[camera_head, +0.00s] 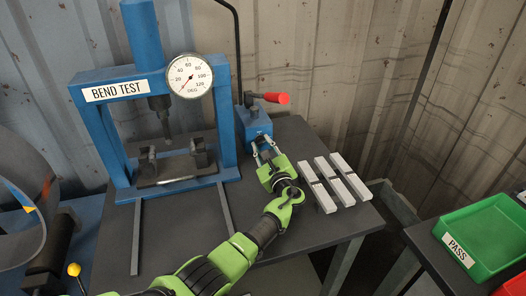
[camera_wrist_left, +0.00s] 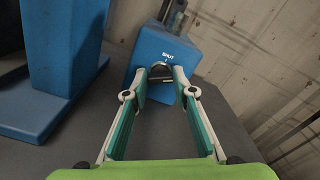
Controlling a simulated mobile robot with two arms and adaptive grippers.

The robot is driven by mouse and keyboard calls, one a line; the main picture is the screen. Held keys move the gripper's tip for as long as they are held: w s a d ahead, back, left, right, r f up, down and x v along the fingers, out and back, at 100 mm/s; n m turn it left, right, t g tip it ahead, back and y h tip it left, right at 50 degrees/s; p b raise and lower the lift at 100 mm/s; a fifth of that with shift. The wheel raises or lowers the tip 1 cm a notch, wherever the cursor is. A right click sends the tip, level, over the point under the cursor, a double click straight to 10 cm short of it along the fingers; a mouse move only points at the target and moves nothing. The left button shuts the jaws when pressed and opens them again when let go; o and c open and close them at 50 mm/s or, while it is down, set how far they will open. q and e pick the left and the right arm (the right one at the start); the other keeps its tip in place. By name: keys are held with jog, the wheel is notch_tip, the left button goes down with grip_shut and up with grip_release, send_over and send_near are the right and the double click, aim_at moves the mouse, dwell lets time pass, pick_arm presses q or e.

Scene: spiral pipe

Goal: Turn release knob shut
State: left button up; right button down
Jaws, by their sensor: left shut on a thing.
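The blue pump block (camera_head: 257,127) stands at the right of the bend test press, with a red-tipped lever on top. In the left wrist view the block (camera_wrist_left: 165,48) carries a small white label that seems to read SHUT. Below the label is the dark release knob (camera_wrist_left: 160,70) on the block's front face. My left gripper (camera_head: 263,149) reaches the block's front; in the left wrist view its fingertips (camera_wrist_left: 160,80) are closed on the knob from both sides. The knob's turn angle cannot be told. My right gripper is not in view.
The blue press (camera_head: 228,150) with a round gauge (camera_head: 190,76) stands left of the pump. Several pale metal bars (camera_head: 342,181) lie just right of my left gripper. A green PASS tray (camera_head: 484,237) is on another table at right. The dark tabletop in front of the press is mostly clear.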

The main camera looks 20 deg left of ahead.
pick_arm(q)
jog(key=shift+a+n+b, duration=0.1)
jog(key=shift+n+b, duration=0.5)
jog(key=shift+n, duration=0.2)
jog(key=o, duration=1.1)
jog(key=shift+w, duration=0.1)
jog(key=v, duration=1.2)
